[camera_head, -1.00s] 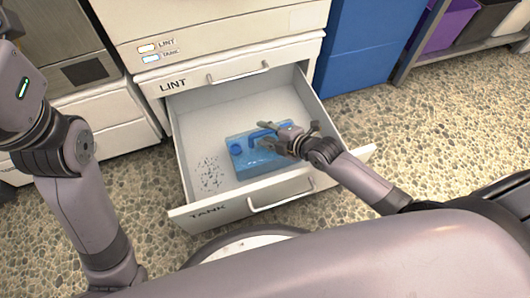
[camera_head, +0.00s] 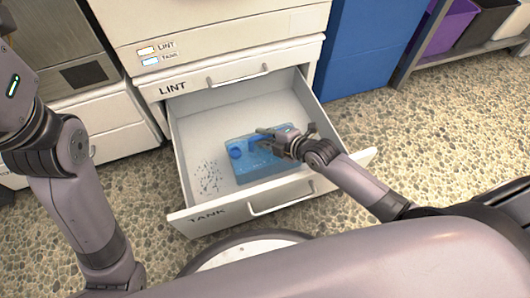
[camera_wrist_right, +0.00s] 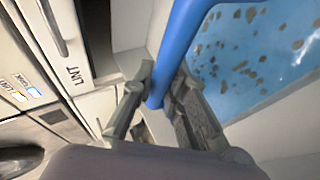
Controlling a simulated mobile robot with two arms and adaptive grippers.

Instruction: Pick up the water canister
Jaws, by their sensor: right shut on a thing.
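The blue water canister (camera_head: 240,158) is inside the open drawer marked TANK (camera_head: 236,211). Its cap is at its left and its handle on top. My right gripper (camera_head: 268,138) is over the canister and shut on its blue handle (camera_wrist_right: 178,50), which runs between the two fingers (camera_wrist_right: 158,98) in the right wrist view. The translucent blue body (camera_wrist_right: 250,45) shows behind, with brown specks. I cannot tell whether the canister touches the drawer floor. My left arm (camera_head: 75,190) comes in from the left; its gripper is out of view.
Dark lint specks (camera_head: 209,177) lie on the drawer floor left of the canister. A drawer front marked LINT (camera_head: 215,75) is behind. A blue cabinet (camera_head: 365,45) and a shelf with bins (camera_head: 450,25) stand at the back right. The pebbled floor (camera_head: 430,130) is clear at right.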

